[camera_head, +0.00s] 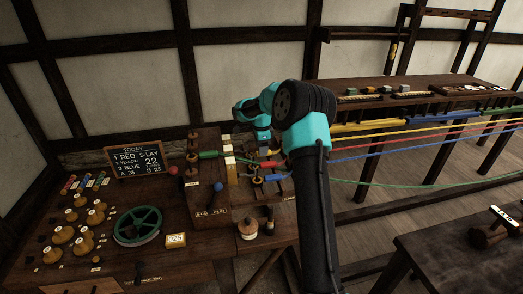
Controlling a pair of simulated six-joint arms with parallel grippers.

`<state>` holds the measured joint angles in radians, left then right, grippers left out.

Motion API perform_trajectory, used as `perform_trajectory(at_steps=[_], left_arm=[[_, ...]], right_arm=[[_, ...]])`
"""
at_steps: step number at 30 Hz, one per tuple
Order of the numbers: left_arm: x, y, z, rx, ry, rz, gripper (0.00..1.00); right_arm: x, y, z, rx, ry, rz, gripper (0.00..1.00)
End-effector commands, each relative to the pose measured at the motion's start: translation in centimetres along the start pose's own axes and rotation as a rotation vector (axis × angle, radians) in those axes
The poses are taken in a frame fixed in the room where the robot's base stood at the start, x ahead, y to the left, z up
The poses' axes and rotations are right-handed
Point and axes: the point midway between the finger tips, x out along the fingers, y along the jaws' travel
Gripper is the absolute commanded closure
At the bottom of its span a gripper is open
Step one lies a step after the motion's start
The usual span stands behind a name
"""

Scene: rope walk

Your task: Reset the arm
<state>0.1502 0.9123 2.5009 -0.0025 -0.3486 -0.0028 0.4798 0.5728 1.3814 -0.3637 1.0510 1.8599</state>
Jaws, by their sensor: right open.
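My right arm rises from the bottom centre, bends at a large black and turquoise joint, and reaches away to the left. My right gripper (263,150) is small and far off at its end. It points down above the back right part of the wooden bench (205,262), near the coloured rope ends and small posts. It is open, and I see nothing held in it. Its fingertips are hard to make out among the fittings. My left arm and gripper are not in view.
The bench carries a chalkboard (138,162), a green handwheel (138,226), brass knobs (82,228) and levers. Yellow, red, blue and green ropes (430,143) stretch right, before a rack table (420,85). A dark table (450,258) stands front right. Floor (370,215) shows between.

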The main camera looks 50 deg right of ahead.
Motion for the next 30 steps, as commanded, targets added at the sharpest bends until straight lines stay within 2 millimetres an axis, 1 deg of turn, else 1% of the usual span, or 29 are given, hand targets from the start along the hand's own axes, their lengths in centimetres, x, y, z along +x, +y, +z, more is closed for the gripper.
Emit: perform_trajectory(at_steps=[30], left_arm=[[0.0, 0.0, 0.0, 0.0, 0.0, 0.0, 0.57]], right_arm=[[-6.3, 0.0, 0.0, -0.001, 0.0, -0.001, 0.44]])
